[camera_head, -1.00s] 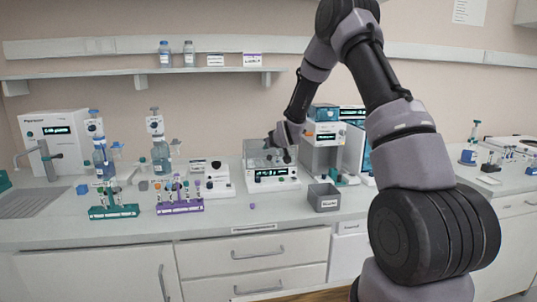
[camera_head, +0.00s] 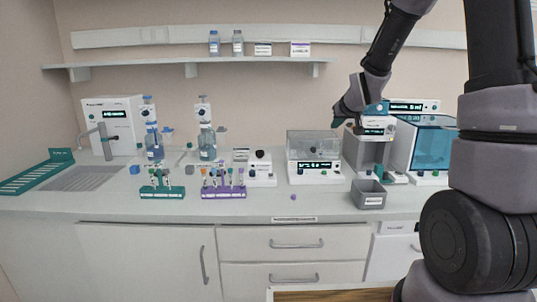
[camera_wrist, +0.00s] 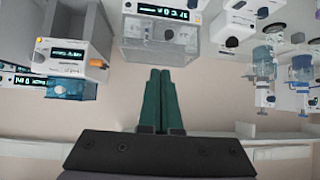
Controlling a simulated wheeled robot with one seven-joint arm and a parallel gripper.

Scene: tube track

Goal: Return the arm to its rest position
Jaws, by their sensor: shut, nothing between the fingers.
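My gripper (camera_head: 338,122) is at the end of my arm, raised above the bench near the clear-lidded device (camera_head: 313,146) and left of the tall grey-and-white machine (camera_head: 368,150). In the wrist view, its two dark green fingers (camera_wrist: 160,72) are together with nothing between them. The wrist picture appears upside down, with the clear-lidded device (camera_wrist: 158,40) ahead of the fingertips. My arm is bent, with its upper links along the right side of the head view.
A grey bin (camera_head: 369,195) stands near the bench's front. Green (camera_head: 161,192) and purple (camera_head: 223,192) tube racks stand to the left. A shelf (camera_head: 190,63) with bottles runs along the wall. A blue-windowed machine (camera_head: 431,150) is partly hidden by my arm.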

